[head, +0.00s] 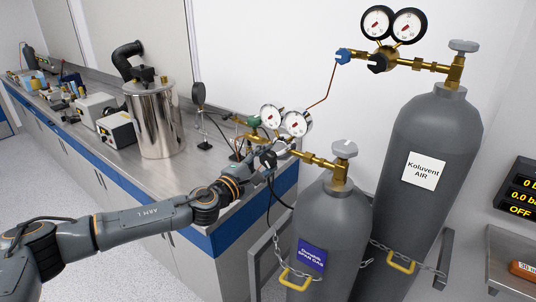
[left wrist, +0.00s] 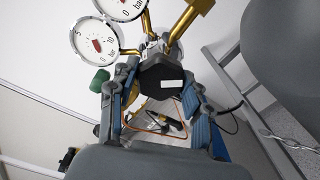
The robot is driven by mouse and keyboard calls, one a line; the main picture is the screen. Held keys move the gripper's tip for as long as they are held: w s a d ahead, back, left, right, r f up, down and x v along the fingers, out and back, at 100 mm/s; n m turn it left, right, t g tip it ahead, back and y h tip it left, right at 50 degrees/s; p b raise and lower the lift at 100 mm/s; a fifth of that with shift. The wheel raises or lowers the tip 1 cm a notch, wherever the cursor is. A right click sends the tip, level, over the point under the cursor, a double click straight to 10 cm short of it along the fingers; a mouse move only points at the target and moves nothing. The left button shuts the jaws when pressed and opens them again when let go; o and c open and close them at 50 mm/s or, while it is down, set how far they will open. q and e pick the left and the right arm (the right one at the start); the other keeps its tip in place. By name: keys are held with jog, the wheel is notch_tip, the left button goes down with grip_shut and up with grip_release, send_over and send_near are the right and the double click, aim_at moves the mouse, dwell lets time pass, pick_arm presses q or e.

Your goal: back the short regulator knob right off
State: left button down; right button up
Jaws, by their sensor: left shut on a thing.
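The short regulator knob (left wrist: 162,80) is black with a white mark and sits between the fingers of my left gripper (left wrist: 161,92) in the left wrist view. The fingers are shut on it from both sides. In the head view my left gripper (head: 266,157) is at the regulator of the short grey cylinder (head: 330,235), just below its two gauges (head: 284,120), and largely hides the knob. The gauges also show at the upper left of the left wrist view (left wrist: 97,42). The knob is still at the regulator. My right gripper is not in view.
A tall grey cylinder (head: 425,130) with its own regulator, gauges and black knob (head: 377,63) stands behind on the right. A steel bench (head: 190,163) with a metal vessel (head: 154,118) lies to the left. Chains and a rack hold the cylinders. A display is at the right edge.

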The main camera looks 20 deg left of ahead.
pick_arm(q)
jog(key=shift+m, duration=0.8)
jog(key=m, duration=0.2)
jog(key=shift+m, duration=0.4)
jog(key=m, duration=0.3)
jog(key=shift+r, duration=0.1)
jog(key=shift+m, duration=1.1)
